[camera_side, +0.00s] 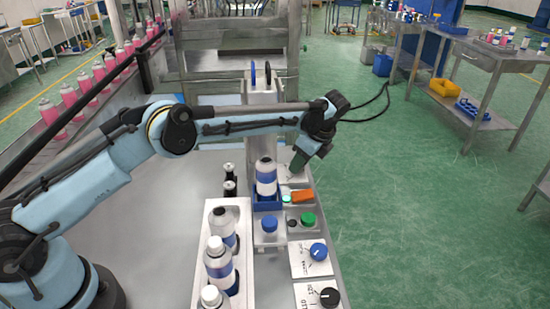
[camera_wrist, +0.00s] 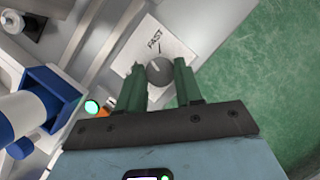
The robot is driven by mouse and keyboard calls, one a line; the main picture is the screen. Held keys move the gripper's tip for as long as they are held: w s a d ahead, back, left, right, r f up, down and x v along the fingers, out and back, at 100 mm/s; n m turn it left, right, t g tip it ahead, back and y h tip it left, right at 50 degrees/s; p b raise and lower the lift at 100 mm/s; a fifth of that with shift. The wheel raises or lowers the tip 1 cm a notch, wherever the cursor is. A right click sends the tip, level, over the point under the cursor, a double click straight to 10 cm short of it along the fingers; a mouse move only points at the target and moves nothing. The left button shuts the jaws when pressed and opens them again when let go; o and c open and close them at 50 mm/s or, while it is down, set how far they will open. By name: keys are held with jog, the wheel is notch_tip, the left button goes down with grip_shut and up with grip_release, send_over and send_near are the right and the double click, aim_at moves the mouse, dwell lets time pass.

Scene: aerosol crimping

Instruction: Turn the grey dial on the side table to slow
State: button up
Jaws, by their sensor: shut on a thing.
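The grey dial (camera_wrist: 160,74) sits on a white plate (camera_wrist: 183,36) marked FAST. My gripper (camera_wrist: 157,68) has its two green fingers on either side of the dial, shut on it. A short tick shows by the word FAST. The word slow is not visible, and I cannot tell exactly where the dial points. In the side view my gripper (camera_side: 297,163) reaches down at the far end of the side table and hides the dial; part of its plate (camera_side: 290,179) shows.
A blue dial (camera_side: 318,251) and black dial (camera_side: 329,297) lie nearer. Bottles stand in a white tray (camera_side: 244,270).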

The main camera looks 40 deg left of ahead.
jog(key=shift+n, duration=0.6)
jog(key=shift+g, duration=0.3)
jog(key=o, duration=1)
jog(key=shift+o, duration=0.2)
jog(key=shift+r, duration=0.55)
notch_tip(320, 180, up, 3)
jog(key=shift+f, duration=0.1)
jog(key=s+d+r, duration=0.7)
jog(key=d, duration=0.2)
jog(key=shift+d, duration=0.2)
